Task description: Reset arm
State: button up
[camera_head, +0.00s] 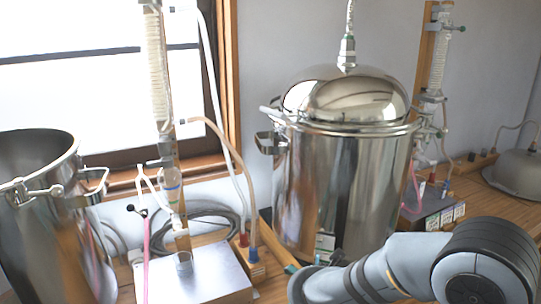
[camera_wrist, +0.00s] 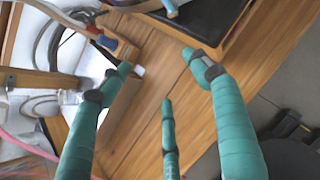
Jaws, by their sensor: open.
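My gripper (camera_wrist: 158,75) shows in the wrist view with three green-wrapped fingers spread apart. It is open, with nothing between the fingers. It hangs over the wooden bench top (camera_wrist: 150,120), near the pale box and the front edge. In the head view my grey arm enters at the lower right, in front of the large steel pot, and its lower end runs out of the frame. The gripper itself does not show there.
A lidded steel pot (camera_head: 345,185) stands mid-bench. An open steel pot (camera_head: 45,235) is at left. Between them, a metal box (camera_head: 205,275) carries a glass column (camera_head: 158,70) with hoses. Another column (camera_head: 438,60) and a grey dome (camera_head: 515,175) are at right.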

jog(key=s+d+r+m+h+p, duration=0.1)
jog(key=s+d+r+p, duration=0.1)
jog(key=d, duration=0.7)
jog(key=shift+s+d+r+p, duration=0.35)
jog(key=shift+s+r, duration=0.25)
jog(key=shift+s, duration=0.4)
